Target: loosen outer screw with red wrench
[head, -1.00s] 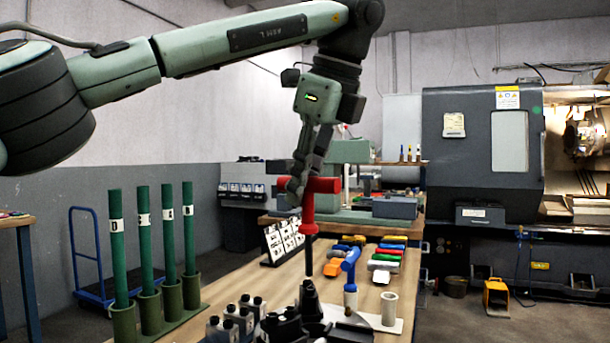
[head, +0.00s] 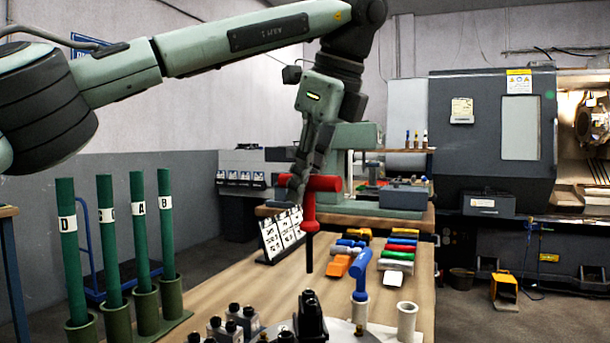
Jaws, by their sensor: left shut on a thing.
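The red wrench (head: 310,210) has a T-shaped handle and a dark shaft that hangs down, upright, over the table. My left gripper (head: 297,188) is shut on the left side of its handle. The shaft's lower tip is in the air, a little above a black fixture (head: 311,318) in the picture. I cannot tell the outer screw apart on that fixture. My right gripper is not in view.
A blue-handled tool (head: 360,270) stands in a white holder, with an empty white holder (head: 407,318) to its right. Dark bottles (head: 233,322) stand front left. Green tubes (head: 105,235) stand farther left. Coloured items (head: 400,250) lie behind on the wooden table (head: 235,285).

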